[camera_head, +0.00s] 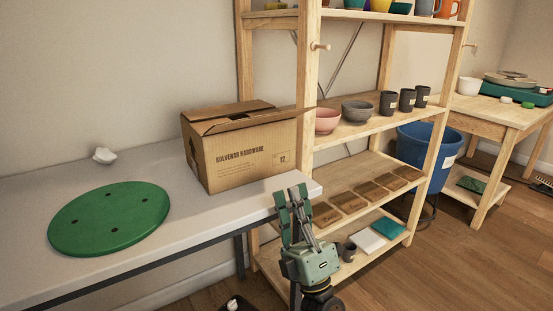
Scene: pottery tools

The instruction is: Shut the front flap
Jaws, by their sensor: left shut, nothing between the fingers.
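A cardboard box (243,157) printed "KOLVENAR HARDWARE" stands on the right end of the light grey table. Its front flap (250,120) runs along the top front edge and stands out, with its right corner jutting past the box toward the shelf. A back flap (225,109) lies over the rear of the top. A narrow dark gap shows between the flaps. My left gripper (292,193) points up in front of the table's right end, below and right of the box and apart from the flap. It is shut and empty. My right gripper is not in view.
A green round board (110,218) lies on the table (205,222) left of the box. A small white object (104,155) sits behind it. A wooden shelf (306,75) with cups and bowls stands close to the box's right side. The table front is clear.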

